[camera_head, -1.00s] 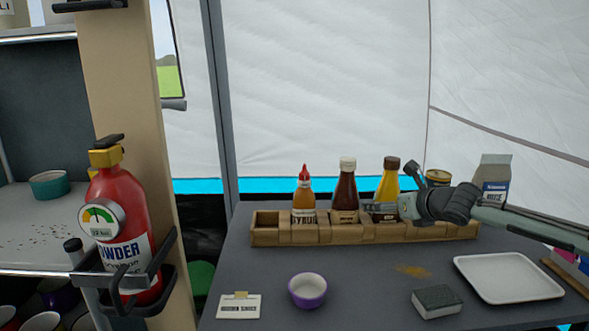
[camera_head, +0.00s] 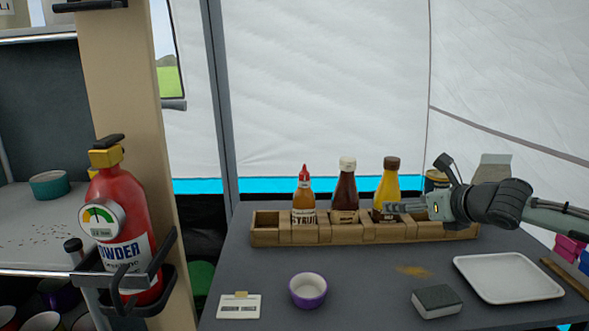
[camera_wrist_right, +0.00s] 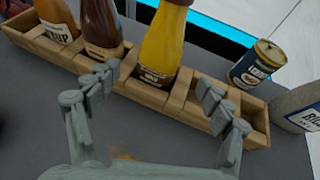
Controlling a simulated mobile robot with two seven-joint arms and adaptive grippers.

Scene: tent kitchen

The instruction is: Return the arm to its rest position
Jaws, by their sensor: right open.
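My right gripper (camera_head: 408,208) comes in from the right in the head view, in front of the right part of the wooden condiment rack. In the right wrist view its two fingers (camera_wrist_right: 158,100) are spread apart with nothing between them. The yellow bottle (camera_wrist_right: 163,45) stands in the rack beyond the fingers, and it also shows in the head view (camera_head: 388,182). My left gripper does not show.
The wooden rack (camera_head: 275,229) holds a red-capped bottle (camera_head: 304,195), a dark sauce bottle (camera_head: 346,190) and the yellow one. A can (camera_wrist_right: 264,60) and a carton (camera_wrist_right: 300,107) are at the right. A purple bowl (camera_head: 307,290), sponge (camera_head: 437,300) and white tray (camera_head: 508,278) lie in front.

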